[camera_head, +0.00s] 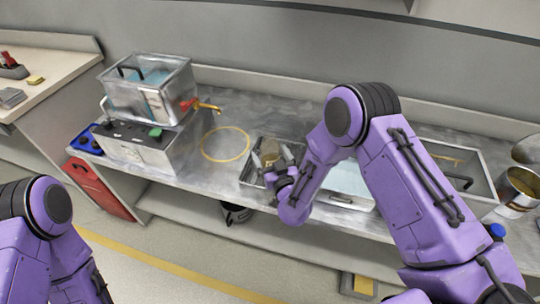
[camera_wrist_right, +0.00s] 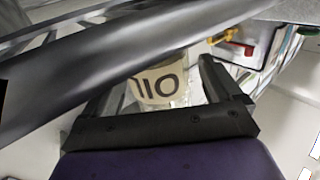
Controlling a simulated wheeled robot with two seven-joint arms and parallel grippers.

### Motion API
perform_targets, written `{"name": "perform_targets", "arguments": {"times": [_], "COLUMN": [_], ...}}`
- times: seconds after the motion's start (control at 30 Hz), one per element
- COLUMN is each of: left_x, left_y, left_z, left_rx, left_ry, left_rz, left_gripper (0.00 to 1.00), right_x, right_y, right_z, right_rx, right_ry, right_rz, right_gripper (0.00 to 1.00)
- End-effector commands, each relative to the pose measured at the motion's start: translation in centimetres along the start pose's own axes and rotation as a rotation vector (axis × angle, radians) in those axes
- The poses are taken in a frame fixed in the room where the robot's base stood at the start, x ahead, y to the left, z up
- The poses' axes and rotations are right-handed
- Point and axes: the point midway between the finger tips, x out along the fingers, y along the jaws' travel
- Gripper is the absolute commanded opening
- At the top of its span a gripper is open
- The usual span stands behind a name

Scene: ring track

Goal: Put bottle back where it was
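A bottle with a beige label (camera_head: 269,152) is at the metal tray (camera_head: 250,180) on the bench. Its label, with large dark characters, shows in the right wrist view (camera_wrist_right: 158,86), between the fingers of my right gripper (camera_wrist_right: 163,85). In the head view my right gripper (camera_head: 279,172) is right beside the bottle. A narrow gap seems to show by one finger, so I cannot tell whether the fingers press on it. The bottle's base is hidden. My left arm is at the lower left, its gripper outside the picture.
A yellow ring (camera_head: 226,144) lies on the bench left of the tray. Further left, a clear water tank (camera_head: 150,90) with an orange tap (camera_head: 200,105) stands on a metal box (camera_head: 140,145). A second basin (camera_head: 465,170) and a metal pot (camera_head: 518,188) are at right.

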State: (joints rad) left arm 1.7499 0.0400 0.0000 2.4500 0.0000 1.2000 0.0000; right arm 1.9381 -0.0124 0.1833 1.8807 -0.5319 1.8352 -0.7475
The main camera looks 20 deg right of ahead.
Motion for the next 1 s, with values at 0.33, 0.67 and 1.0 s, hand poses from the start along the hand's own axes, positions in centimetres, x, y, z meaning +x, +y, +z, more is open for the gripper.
{"name": "perform_targets", "arguments": {"times": [0.33, 0.67, 1.0], "left_x": [0.6, 2.3, 2.4], "left_y": [0.1, 0.2, 0.2], "left_z": [0.2, 1.0, 1.0], "left_rx": [0.000, 0.000, 0.000], "left_ry": [0.000, 0.000, 0.000], "left_rz": [0.000, 0.000, 0.000], "left_gripper": [0.50, 0.50, 0.50], "right_x": [-3.0, -10.7, -12.0], "right_y": [-0.1, -0.1, 0.0], "right_z": [0.0, 0.0, -0.3], "right_rx": [-0.004, -0.003, 0.000], "right_ry": [-0.003, -0.002, 0.000], "right_rz": [-0.003, -0.003, 0.001], "right_gripper": [0.92, 0.92, 0.92]}}
